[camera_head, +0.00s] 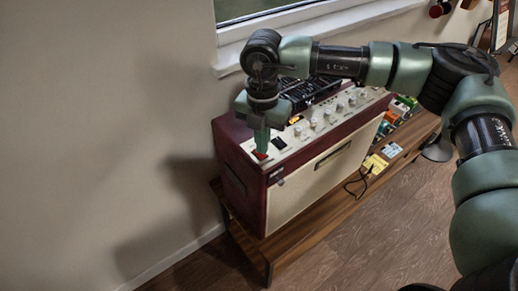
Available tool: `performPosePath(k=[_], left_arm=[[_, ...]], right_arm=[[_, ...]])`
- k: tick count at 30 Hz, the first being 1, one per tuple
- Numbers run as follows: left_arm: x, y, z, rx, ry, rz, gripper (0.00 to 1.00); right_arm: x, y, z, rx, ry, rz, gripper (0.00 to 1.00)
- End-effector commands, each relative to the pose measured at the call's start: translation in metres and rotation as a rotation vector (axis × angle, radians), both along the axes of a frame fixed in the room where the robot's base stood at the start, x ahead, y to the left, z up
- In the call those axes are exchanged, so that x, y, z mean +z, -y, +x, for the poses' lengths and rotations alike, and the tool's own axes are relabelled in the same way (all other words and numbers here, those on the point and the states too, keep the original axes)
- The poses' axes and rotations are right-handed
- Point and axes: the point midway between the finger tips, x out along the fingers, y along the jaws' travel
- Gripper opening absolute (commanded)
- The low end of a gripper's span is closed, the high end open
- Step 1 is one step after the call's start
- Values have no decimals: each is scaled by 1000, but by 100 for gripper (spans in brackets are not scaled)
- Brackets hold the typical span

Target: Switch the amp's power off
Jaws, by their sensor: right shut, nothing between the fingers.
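The amp (318,180) is a dark red box with a cream front. It stands on a low wooden bench, and its cream control panel on top carries several knobs (340,107). A small red switch (260,155) is at the panel's left end. My right gripper (262,150) points down over that end, shut and empty, with its fingertips at the red switch. I cannot tell whether they touch it, or which way the switch is set. A black rocker (279,143) lies just right of the fingers. My left gripper is not in view.
The wooden bench (318,226) runs along the wall under a window sill (300,30). Black gear (310,92) sits behind the knobs. Small coloured pedals (401,108) and a yellow box (375,163) with a cable are on the right. The floor in front is clear.

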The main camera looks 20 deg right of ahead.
Motion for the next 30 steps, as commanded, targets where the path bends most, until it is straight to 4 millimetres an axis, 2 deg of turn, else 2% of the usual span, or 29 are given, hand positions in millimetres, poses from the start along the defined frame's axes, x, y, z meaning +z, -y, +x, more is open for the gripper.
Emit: performPosePath(k=[18, 30], left_arm=[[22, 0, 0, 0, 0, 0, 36], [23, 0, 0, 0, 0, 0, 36]], right_arm=[[53, 0, 1, 0, 2, 2, 0], [57, 0, 0, 0, 2, 1, 0]])
